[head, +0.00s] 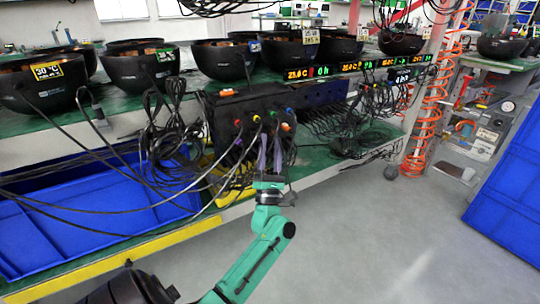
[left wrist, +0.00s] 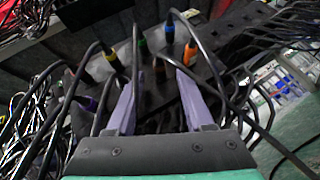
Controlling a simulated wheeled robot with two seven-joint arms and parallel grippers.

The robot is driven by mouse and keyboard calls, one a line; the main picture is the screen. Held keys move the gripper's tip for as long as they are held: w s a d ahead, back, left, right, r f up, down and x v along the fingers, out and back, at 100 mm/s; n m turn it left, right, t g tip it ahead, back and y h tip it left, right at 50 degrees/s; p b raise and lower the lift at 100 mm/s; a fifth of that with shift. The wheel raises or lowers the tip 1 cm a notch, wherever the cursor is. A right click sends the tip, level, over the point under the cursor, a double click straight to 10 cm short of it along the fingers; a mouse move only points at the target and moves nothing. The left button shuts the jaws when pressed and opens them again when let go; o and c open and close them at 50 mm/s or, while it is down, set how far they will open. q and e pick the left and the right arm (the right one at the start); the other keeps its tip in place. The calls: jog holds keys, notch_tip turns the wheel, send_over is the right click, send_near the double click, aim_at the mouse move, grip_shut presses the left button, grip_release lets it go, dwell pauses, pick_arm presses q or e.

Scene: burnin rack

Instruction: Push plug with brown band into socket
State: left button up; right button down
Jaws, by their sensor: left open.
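The socket box (head: 248,108) is a black panel on the rack shelf, with cables and plugs with coloured bands in its front. My left gripper (head: 267,152) is in front of its lower part, fingers pointing at it. In the left wrist view, its two purple fingers (left wrist: 156,82) stand apart, with dark plugs and cables around and between them. Plugs with a yellow band (left wrist: 109,51), a blue band (left wrist: 170,28) and an orange band (left wrist: 189,53) show near the fingertips. I cannot clearly make out the brown band; a dark area between the fingers may hide it. My right gripper is not in view.
Loose black cables (head: 170,125) hang left of the socket box and cross in front of it. A blue bin (head: 90,205) lies under the shelf. Black bowls (head: 228,60) line the shelf above. The floor (head: 370,230) to the right is clear.

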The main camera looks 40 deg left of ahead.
pick_arm(q)
jog(key=v, duration=1.4)
jog(key=shift+d, duration=0.1)
